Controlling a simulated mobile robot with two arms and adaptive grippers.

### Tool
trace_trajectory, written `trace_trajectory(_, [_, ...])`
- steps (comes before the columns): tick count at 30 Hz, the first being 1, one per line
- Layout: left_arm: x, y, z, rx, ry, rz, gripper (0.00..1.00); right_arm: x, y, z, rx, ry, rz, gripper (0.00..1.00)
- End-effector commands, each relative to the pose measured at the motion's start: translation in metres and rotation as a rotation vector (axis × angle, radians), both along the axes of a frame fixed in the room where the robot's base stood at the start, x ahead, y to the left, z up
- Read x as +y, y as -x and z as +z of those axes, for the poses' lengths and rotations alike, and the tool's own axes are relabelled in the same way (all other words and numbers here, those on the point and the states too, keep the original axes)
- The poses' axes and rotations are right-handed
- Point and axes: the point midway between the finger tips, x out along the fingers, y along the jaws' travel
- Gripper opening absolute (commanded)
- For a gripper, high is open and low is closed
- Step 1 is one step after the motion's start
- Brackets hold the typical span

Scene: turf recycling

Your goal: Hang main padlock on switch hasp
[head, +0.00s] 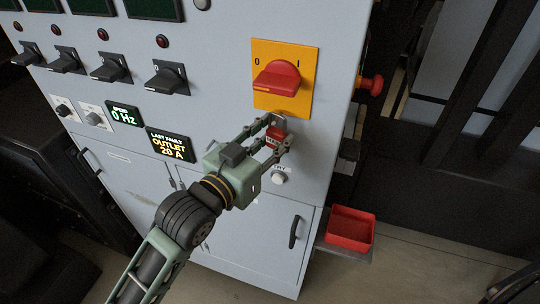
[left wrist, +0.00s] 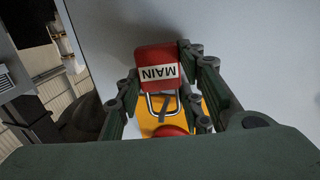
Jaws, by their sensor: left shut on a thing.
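The main padlock (left wrist: 157,60) is red with a white label reading MAIN. My left gripper (left wrist: 163,85) is shut on its body, which also shows between the fingers in the head view (head: 274,134). Its metal shackle points up toward the yellow switch plate (head: 305,92) with the red rotary switch (head: 277,78). A small grey metal piece, seemingly the switch hasp (head: 279,119), is just under the plate. The shackle overlaps this area in the left wrist view; I cannot tell whether it passes through the hasp. My right gripper is not in view.
A row of black rotary switches (head: 170,78) and lit displays (head: 171,146) lie left on the grey cabinet. A pale round button (head: 279,178) is just below the gripper. A red stop knob (head: 372,85) sticks out on the side. A red tray (head: 349,229) stands lower right.

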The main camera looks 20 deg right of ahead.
Motion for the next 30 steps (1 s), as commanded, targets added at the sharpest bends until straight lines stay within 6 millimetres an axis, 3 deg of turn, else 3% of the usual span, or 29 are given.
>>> trace_trajectory(23, [-0.0001,0.0001,-0.0032,-0.001,0.002,0.000,0.06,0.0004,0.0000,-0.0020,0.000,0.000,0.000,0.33])
trace_trajectory(24, [-0.0001,0.0001,-0.0024,-0.003,0.002,0.000,0.38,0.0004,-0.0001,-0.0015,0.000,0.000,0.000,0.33])
trace_trajectory(30, [-0.0001,0.0001,-0.0028,-0.001,0.002,0.000,0.56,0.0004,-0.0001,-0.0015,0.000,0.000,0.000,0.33])
